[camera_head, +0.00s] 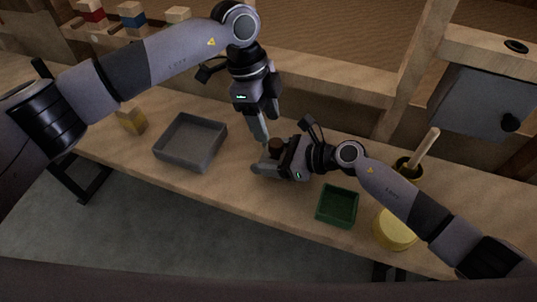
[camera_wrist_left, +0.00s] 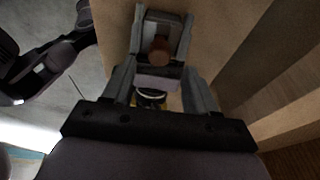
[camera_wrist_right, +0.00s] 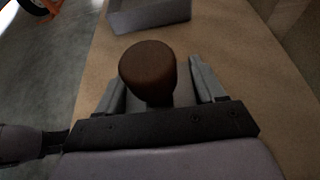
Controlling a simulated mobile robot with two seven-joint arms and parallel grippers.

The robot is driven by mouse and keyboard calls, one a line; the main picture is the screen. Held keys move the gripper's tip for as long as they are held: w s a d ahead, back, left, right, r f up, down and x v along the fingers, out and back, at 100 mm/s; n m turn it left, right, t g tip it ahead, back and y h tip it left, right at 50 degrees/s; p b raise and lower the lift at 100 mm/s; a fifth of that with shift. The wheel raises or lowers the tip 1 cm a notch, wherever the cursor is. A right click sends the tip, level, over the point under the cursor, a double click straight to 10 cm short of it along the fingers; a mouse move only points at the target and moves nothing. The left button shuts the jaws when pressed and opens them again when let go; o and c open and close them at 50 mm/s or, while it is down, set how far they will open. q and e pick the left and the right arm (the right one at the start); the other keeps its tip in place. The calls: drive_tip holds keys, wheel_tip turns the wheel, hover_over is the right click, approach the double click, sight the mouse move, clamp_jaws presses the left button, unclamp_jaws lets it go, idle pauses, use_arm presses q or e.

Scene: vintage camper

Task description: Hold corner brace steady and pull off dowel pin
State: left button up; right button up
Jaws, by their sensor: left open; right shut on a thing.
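My right gripper (camera_head: 266,163) is shut on a brown wooden piece, apparently the corner brace (camera_wrist_left: 165,24), just above or on the bench. The dowel pin (camera_head: 275,144) stands up from it with a round brown end. This end also shows in the left wrist view (camera_wrist_left: 160,52) and large in the right wrist view (camera_wrist_right: 147,66), where it hides most of the brace. My left gripper (camera_head: 265,128) is open and empty, pointing down just above the pin. In the left wrist view, its fingers lie wide on both sides of the right gripper, apart from the pin.
A green bin (camera_head: 337,222), a yellow round thing (camera_head: 395,230) and a dark pot with a wooden handle (camera_head: 424,150) stand right. A raised wooden ledge runs behind.

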sight(273, 142)
use_arm(q)
drive_tip(key=shift+x, duration=3.25)
drive_tip(key=shift+s, duration=0.1)
clamp_jaws()
drive_tip(key=shift+r, duration=0.3)
drive_tip(key=shift+d+v, duration=0.15)
drive_tip(key=shift+v, duration=0.5)
drive_tip(key=shift+d+v, duration=0.15)
drive_tip(key=shift+v, duration=0.5)
drive_tip(key=shift+r, duration=0.1)
drive_tip(key=shift+d+v, duration=0.2)
drive_tip(key=shift+v, duration=0.75)
drive_tip(key=shift+d+v, duration=0.25)
drive_tip(key=shift+v, duration=0.75)
drive_tip(key=shift+s, duration=0.15)
use_arm(e)
drive_tip(key=o, duration=1.3)
